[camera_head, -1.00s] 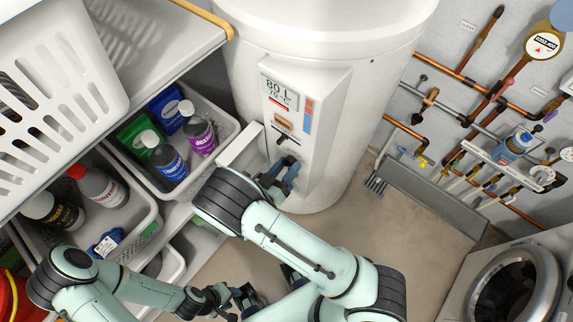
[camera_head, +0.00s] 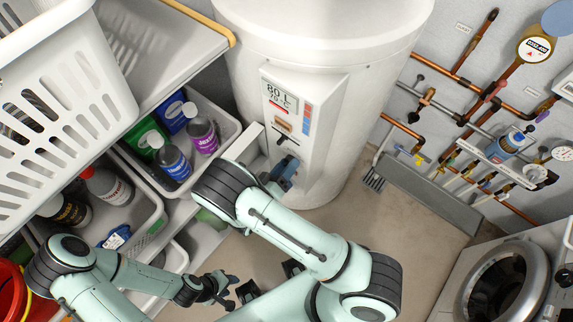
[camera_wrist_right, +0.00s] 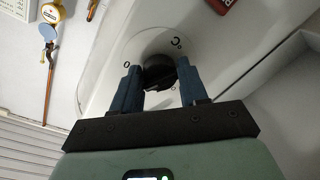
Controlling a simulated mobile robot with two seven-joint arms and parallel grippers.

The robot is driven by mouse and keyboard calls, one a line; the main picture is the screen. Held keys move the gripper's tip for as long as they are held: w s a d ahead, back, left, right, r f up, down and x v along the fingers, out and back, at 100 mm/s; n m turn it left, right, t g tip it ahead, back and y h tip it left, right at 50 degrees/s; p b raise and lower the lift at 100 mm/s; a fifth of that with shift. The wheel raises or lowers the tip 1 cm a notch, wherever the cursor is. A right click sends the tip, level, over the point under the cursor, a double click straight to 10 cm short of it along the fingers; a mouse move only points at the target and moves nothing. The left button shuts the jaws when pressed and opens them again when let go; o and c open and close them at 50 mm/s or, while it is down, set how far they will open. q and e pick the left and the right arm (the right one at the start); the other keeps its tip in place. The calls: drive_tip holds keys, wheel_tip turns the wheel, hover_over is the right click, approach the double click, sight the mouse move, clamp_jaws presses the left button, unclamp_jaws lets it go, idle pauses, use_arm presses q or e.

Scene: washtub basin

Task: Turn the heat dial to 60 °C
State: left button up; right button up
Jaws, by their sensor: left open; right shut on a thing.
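The heat dial is a dark round knob (camera_wrist_right: 158,72) on the front panel of the white water heater (camera_head: 325,60). In the right wrist view it sits between the two blue fingers of my right gripper (camera_wrist_right: 165,85), which is shut on it. Marks "0" and "°C" show on the plate around it. In the head view my right gripper (camera_head: 281,176) is at the lower panel and covers the dial. My left gripper (camera_head: 232,296) is open and empty, low in the view, away from the heater.
Bins with several bottles (camera_head: 175,163) stand on the shelf left of the heater. A white basket (camera_head: 60,90) is above them. Copper pipes and valves (camera_head: 470,110) line the right wall. A washing machine (camera_head: 505,280) is at the lower right.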

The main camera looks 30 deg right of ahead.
drive_tip(key=o, duration=1)
drive_tip(key=shift+s, duration=0.1)
use_arm(q)
drive_tip(key=shift+s+f+b, duration=0.3)
drive_tip(key=shift+f+b, duration=0.15)
drive_tip(key=shift+f, duration=0.1)
drive_tip(key=shift+s+f+b, duration=0.3)
drive_tip(key=shift+f+b, duration=0.15)
drive_tip(key=shift+f, duration=0.05)
use_arm(e)
drive_tip(key=v, duration=1.3)
drive_tip(key=shift+a, duration=0.15)
drive_tip(key=shift+r, duration=0.1)
use_arm(q)
drive_tip(key=shift+a, duration=0.1)
use_arm(e)
drive_tip(key=shift+a, duration=0.1)
